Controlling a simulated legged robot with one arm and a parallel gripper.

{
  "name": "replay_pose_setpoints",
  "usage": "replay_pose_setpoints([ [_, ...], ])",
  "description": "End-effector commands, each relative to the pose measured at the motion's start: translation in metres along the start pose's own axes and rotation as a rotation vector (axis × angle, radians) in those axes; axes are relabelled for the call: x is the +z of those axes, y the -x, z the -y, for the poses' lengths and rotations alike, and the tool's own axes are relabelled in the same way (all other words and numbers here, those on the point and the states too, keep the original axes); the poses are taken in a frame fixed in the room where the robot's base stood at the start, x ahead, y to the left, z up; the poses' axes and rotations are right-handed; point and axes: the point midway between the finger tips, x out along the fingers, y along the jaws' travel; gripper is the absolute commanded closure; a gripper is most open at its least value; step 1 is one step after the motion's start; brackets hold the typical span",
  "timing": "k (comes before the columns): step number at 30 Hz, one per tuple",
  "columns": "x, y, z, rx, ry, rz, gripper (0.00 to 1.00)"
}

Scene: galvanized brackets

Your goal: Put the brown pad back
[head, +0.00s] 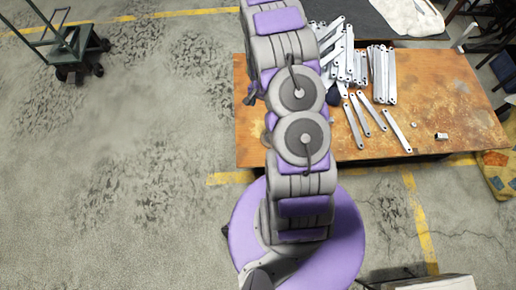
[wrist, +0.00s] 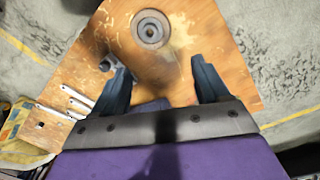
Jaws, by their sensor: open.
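My gripper (wrist: 162,82) is open in the wrist view, its two dark blue fingers apart above the table. In the head view my arm covers this part of the table and hides the gripper.
The worn wooden table (head: 450,90) bears stacked galvanized brackets (head: 382,73), several loose brackets (head: 397,130) and a small metal piece (head: 441,136). A dark part (wrist: 108,63) sits by the left finger. A green cart (head: 75,45) stands far left. Floor left of the table is clear.

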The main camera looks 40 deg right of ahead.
Motion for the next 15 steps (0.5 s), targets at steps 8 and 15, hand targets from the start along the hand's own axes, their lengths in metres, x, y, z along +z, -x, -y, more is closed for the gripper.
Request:
replay_pose_setpoints([
  [8, 0.043, 0.111, 0.01, 0.014, 0.193, 0.007, 0.25],
  [15, 0.099, 0.193, 0.003, 0.023, 0.36, 0.021, 0.25],
])
